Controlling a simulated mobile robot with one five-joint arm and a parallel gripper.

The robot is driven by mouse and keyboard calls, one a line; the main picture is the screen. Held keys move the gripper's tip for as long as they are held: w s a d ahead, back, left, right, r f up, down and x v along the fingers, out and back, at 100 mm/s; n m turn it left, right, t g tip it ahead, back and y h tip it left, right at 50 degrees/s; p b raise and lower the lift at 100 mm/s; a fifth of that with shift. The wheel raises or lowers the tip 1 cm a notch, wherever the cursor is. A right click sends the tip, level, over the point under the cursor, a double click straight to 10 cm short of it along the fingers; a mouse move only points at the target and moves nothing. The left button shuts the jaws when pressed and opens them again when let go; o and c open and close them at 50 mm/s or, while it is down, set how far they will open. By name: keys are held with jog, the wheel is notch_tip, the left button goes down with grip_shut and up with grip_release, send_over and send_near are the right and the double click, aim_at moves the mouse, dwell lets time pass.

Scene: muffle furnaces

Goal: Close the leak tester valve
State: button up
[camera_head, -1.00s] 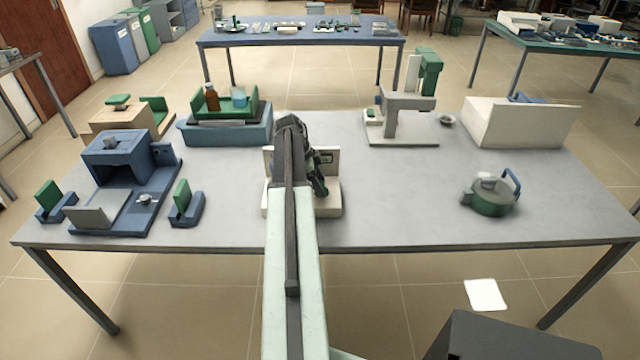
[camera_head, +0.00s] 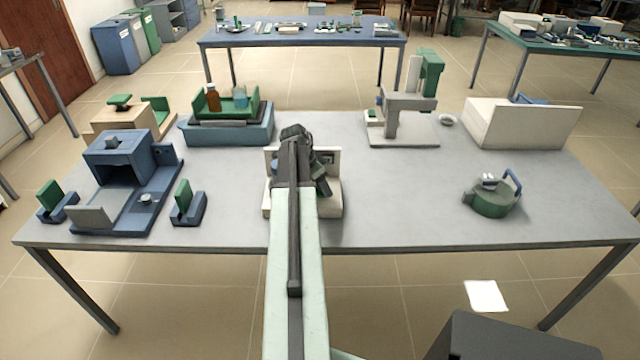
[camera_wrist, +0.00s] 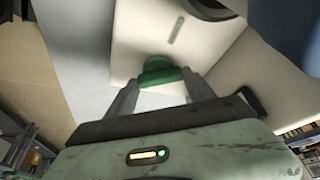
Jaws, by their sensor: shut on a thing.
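The cream device (camera_head: 332,200) at the table's middle, which I take for the leak tester, has a base and an upright back panel. My arm covers much of it in the head view. In the wrist view a green rounded handle (camera_wrist: 158,68), apparently the valve, stands out from a pale panel (camera_wrist: 190,40). My gripper (camera_wrist: 161,78) has one grey finger on each side of the handle and is shut on it. A dark slot-like mark shows on the panel above the handle. In the head view my fingertips and the handle are hidden behind my wrist.
A blue furnace-like unit (camera_head: 118,165) and small blue-green holders (camera_head: 187,208) stand to the left. A blue tray (camera_head: 228,132) with bottles is behind left. A grey stand (camera_head: 400,120) is behind right. A green round pot (camera_head: 492,202) stands right. The table between is clear.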

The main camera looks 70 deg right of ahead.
jog(key=n+t, duration=0.1)
jog(key=n, duration=0.2)
jog(key=n+t, duration=0.1)
jog(key=n, duration=0.2)
jog(key=shift+s+h, duration=0.2)
jog(key=shift+h, duration=0.2)
jog(key=n+t, duration=0.2)
jog(key=n, duration=0.3)
jog(key=shift+n+t, duration=0.3)
jog(key=o, duration=1.4)
jog(key=shift+d, duration=0.1)
jog(key=p+v, duration=0.7)
jog(key=v, duration=0.1)
jog(key=shift+d, duration=0.1)
